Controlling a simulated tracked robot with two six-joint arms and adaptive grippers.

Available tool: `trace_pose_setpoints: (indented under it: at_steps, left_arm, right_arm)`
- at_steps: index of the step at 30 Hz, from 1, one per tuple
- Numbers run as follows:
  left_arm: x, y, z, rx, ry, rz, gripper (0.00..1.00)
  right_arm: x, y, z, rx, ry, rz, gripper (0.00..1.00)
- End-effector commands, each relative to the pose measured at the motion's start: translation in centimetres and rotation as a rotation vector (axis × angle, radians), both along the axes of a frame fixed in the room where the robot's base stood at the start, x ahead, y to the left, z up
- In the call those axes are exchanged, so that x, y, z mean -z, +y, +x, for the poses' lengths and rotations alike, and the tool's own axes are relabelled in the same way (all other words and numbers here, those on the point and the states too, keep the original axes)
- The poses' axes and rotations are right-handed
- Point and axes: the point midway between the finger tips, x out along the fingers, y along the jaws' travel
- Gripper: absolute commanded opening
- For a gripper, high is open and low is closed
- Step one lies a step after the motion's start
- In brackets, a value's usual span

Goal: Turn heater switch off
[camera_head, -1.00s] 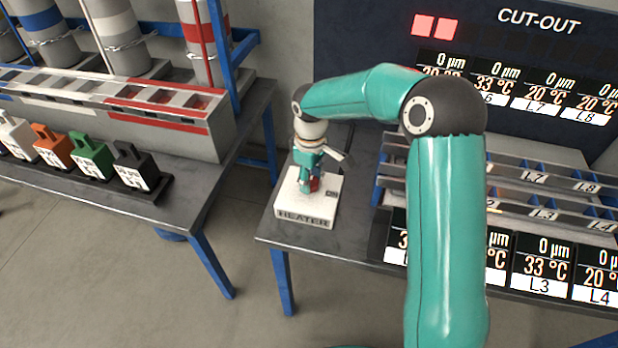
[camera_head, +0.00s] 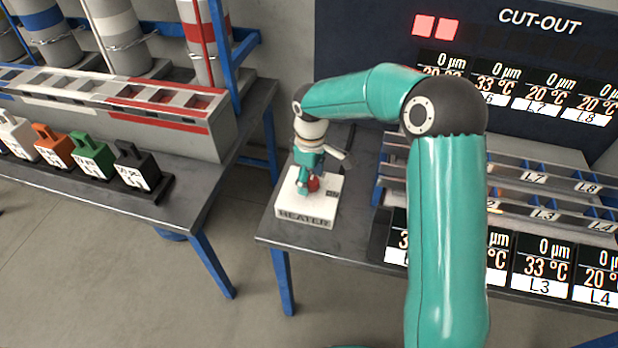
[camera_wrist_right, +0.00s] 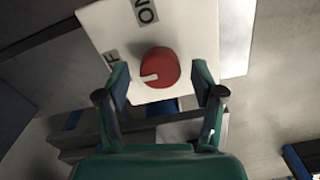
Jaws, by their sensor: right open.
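The heater box (camera_head: 291,205) is a white block marked HEATER, standing on the near left corner of the right-hand table. Its round red knob (camera_head: 313,184) also shows in the right wrist view (camera_wrist_right: 162,66). A white mark on the knob points left and slightly down in that view. An ON label (camera_wrist_right: 146,12) lies above the knob, and a partly hidden label ending in F (camera_wrist_right: 112,60) lies to its left. My right gripper (camera_wrist_right: 161,76) is open, with one finger on each side of the knob and visible gaps. My left gripper is not in view.
A display panel marked CUT-OUT (camera_head: 540,20) stands behind the right table, with a rack (camera_head: 535,195) at the right. The left table (camera_head: 190,195) holds coloured labelled blocks (camera_head: 92,155) and a grey slotted holder (camera_head: 200,140). A floor gap separates the tables.

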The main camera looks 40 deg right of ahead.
Motion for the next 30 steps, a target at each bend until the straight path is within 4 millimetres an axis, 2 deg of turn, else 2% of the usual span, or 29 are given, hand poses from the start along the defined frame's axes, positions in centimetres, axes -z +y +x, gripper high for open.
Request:
trace_pose_setpoints:
  at_steps: [4, 8, 21, 25, 30]
  left_arm:
    - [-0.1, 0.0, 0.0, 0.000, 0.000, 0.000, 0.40]
    - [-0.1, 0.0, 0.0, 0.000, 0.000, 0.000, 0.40]
    - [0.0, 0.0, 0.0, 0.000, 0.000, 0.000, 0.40]
    - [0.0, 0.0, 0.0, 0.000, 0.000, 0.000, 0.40]
    - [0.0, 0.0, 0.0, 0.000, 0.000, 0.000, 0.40]
  right_arm:
    - [-0.2, 0.0, 0.0, 0.001, 0.001, 0.000, 0.67]
    - [-1.4, -0.1, 0.1, 0.002, -0.003, -0.001, 0.67]
    - [-9.5, 0.0, 0.0, 0.000, -0.004, 0.000, 0.67]
    - [-11.1, 0.0, 0.0, 0.000, -0.002, 0.000, 0.67]
    - [-11.9, 0.0, 0.0, -0.001, 0.000, 0.001, 0.67]
